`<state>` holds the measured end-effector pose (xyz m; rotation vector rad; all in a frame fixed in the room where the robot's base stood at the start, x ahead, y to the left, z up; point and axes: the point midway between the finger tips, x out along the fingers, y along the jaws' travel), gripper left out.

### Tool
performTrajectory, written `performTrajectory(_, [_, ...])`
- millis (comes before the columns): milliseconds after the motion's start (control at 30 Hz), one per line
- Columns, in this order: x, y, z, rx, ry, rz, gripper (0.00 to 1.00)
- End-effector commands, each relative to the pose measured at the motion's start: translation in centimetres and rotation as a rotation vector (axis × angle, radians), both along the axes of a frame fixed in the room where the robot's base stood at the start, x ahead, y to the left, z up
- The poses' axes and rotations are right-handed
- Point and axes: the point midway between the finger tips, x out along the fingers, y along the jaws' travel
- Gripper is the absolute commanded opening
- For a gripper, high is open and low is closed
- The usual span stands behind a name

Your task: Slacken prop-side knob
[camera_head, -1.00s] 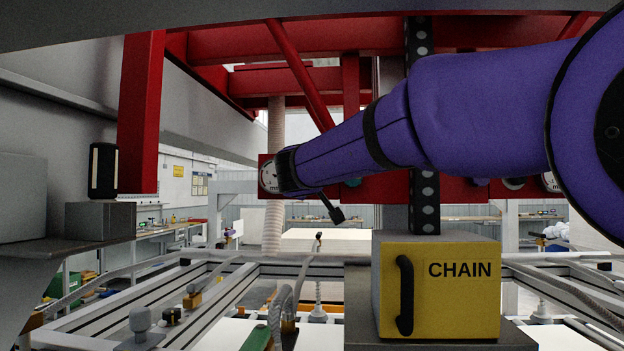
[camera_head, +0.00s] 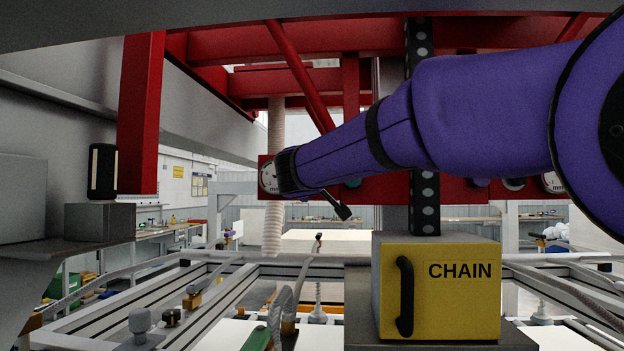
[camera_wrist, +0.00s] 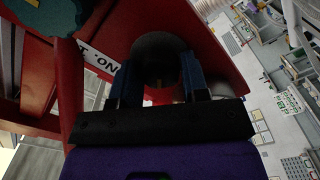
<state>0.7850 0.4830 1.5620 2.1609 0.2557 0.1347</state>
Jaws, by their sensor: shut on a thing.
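In the wrist view a dark round knob (camera_wrist: 157,56) sits on the red frame, between the two blue fingers of my gripper (camera_wrist: 156,74). My gripper is shut on this knob, with a finger at each side. Its face is in deep shadow, so I see no marking on it. In the head view my purple-sleeved arm reaches left to the red beam (camera_head: 368,190), and its end hides the fingers and the knob. A round white gauge (camera_head: 268,177) shows just left of my wrist.
A yellow CHAIN box (camera_head: 440,290) with a black handle stands below my arm. A red post (camera_head: 141,115) hangs at left, near a black canister (camera_head: 102,170). A rail frame with suction cups spans below. In the wrist view a white label (camera_wrist: 100,60) lies beside the knob.

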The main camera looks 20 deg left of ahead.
Motion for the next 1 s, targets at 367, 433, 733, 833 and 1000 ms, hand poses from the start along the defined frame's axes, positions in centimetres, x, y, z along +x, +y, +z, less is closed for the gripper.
performTrajectory(367, [-0.01, 0.04, -0.15, -0.277, -0.066, 0.001, 0.18])
performTrajectory(433, [-0.04, 0.08, -0.18, -0.32, -0.076, 0.001, 0.18])
performTrajectory(733, [-0.02, 0.08, -0.26, -0.443, -0.105, 0.0, 0.18])
performTrajectory(833, [-0.05, 0.11, -0.28, -0.462, -0.109, 0.001, 0.18])
performTrajectory(1000, [-0.06, 0.13, -0.3, -0.473, -0.112, 0.001, 0.18])
